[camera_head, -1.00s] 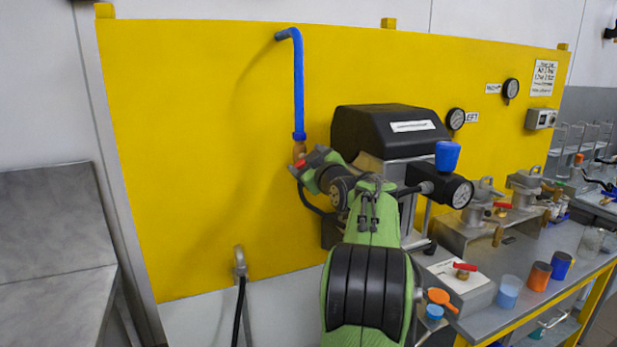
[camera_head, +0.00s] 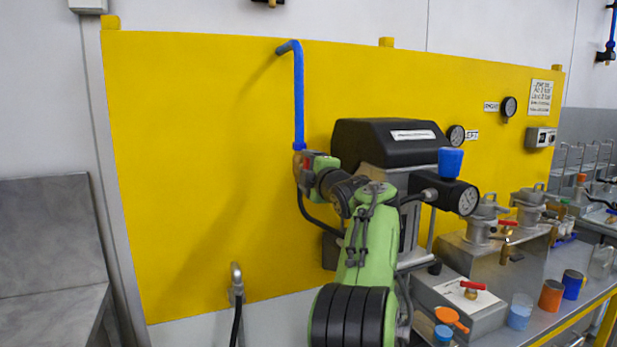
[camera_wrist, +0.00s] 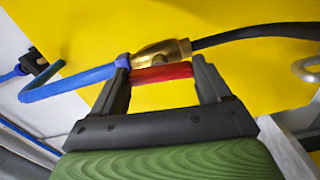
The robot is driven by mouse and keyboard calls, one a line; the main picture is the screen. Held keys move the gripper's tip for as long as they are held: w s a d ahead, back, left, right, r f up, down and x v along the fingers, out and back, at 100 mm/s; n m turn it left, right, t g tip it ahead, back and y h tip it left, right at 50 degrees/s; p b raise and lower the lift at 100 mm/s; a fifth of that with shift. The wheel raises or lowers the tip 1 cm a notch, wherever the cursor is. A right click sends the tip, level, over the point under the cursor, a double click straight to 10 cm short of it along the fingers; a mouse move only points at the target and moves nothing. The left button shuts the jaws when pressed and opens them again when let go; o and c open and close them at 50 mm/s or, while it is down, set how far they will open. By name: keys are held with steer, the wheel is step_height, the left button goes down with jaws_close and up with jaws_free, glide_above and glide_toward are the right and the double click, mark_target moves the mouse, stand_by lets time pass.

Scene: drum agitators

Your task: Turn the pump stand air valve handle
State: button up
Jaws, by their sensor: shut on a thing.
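The air valve shows in the wrist view as a brass body (camera_wrist: 160,52) joining a blue pipe to a black hose. Its red handle (camera_wrist: 162,73) lies along the brass body, between the two dark fingers of my gripper (camera_wrist: 163,75). The gripper is shut on the red handle. In the head view my gripper (camera_head: 305,163) is at the bottom end of the blue pipe (camera_head: 298,100), and mostly covers the valve there.
A yellow panel (camera_head: 200,150) stands behind the valve. A black-topped pump unit (camera_head: 385,145) with a pressure gauge (camera_head: 467,200) is close on the right. A bench with cups and other red-handled valves lies further right. The panel's left side is clear.

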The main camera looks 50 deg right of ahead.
steer(key=shift+f+n, duration=0.1)
steer(key=shift+n, duration=0.5)
steer(key=o, duration=1)
steer(key=b+v, duration=0.4)
steer(key=v, duration=1.1)
steer(key=shift+s+a, duration=0.2)
steer(key=shift+s, duration=0.1)
